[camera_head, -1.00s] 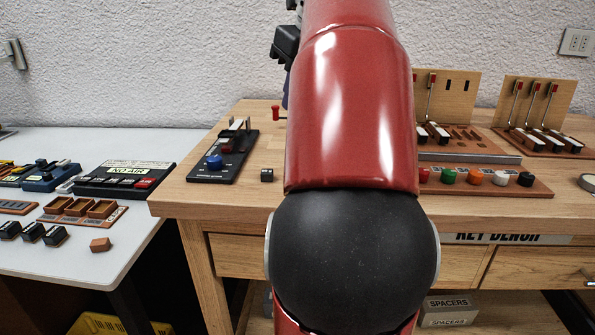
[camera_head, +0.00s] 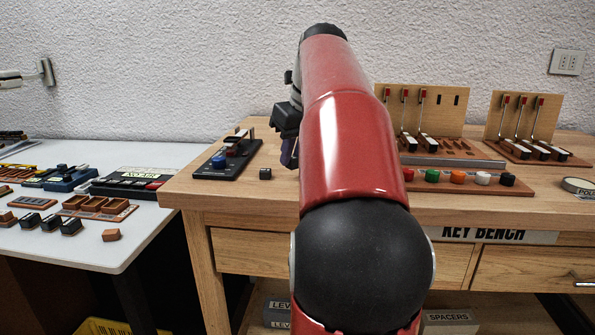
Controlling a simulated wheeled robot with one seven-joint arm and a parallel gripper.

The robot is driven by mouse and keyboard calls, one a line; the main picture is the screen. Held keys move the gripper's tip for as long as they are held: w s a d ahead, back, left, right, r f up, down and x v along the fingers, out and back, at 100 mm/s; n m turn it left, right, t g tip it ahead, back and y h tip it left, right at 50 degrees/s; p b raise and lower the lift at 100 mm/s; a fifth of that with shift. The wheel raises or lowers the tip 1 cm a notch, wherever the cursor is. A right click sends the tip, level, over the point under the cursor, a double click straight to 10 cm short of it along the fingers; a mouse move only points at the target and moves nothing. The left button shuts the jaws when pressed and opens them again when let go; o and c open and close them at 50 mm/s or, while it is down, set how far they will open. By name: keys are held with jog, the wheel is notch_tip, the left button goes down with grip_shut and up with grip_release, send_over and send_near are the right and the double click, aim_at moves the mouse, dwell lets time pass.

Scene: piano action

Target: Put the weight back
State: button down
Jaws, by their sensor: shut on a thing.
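My gripper (camera_head: 289,153) shows only as a dark purple part below my wrist, over the wooden bench. My red arm hides its fingertips. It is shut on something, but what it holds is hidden. I cannot single out the weight for certain. A small black block (camera_head: 265,173) stands on the bench, left of my gripper. A black stand (camera_head: 228,172) with a blue round piece (camera_head: 218,161) lies further left. A wooden strip (camera_head: 470,187) right of my arm bears red, green, orange, white and black round pieces.
Key racks with upright wooden boards (camera_head: 450,103) stand at the back right of the wooden bench (camera_head: 190,190). A tape roll (camera_head: 577,186) lies at the right. A white table (camera_head: 150,225) at the left holds trays and dark blocks. Bare bench lies around the small block.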

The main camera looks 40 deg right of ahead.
notch_tip(320, 180, down, 2)
jog(key=shift+f+b, duration=0.15)
jog(key=shift+b, duration=0.6)
jog(key=c, duration=1.7)
grip_release()
jog(key=shift+c, duration=0.2)
jog(key=o, duration=0.4)
jog(key=shift+o, duration=0.2)
jog(key=p+v, duration=0.4)
jog(key=v, duration=0.8)
jog(key=shift+p, duration=0.35)
